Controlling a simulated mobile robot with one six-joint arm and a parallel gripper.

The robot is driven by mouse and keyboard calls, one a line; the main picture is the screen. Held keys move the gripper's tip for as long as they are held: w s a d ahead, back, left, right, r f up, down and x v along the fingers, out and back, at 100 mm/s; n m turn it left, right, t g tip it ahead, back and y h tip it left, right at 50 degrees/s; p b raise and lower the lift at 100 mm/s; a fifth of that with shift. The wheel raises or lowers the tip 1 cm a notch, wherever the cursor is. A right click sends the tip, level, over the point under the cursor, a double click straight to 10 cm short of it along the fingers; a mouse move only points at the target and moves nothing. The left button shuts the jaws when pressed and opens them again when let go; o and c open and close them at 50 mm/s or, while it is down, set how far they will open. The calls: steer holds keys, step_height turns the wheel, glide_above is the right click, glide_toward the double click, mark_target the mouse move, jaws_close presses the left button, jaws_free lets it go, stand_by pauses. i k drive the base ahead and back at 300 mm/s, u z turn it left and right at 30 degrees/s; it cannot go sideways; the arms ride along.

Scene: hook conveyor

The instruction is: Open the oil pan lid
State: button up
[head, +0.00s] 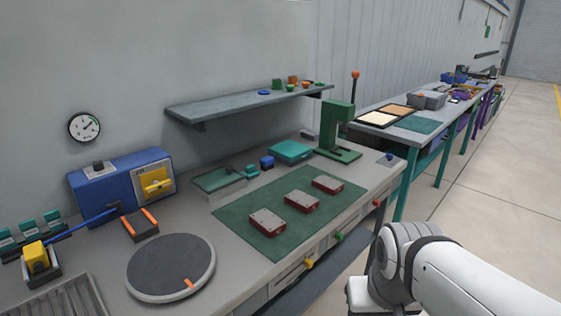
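I cannot tell for sure which thing is the oil pan. A shallow grey pan (219,181) with a greenish top stands at the back of the workbench, left of the middle; I cannot tell whether that top is a lid. A closed-looking flat teal box (290,151) stands to its right. My white arm shows at the lower right, off the bench's front edge. My gripper is out of view.
The grey workbench (105,264) holds a green mat (246,205) with red-and-grey blocks, a round turntable (171,267), a blue unit with a yellow knob (122,182) and a green press (340,132). A shelf (240,103) overhangs the back. Open floor lies right.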

mark_target(213, 181)
steer(key=i, duration=1)
steer(key=z, duration=0.05)
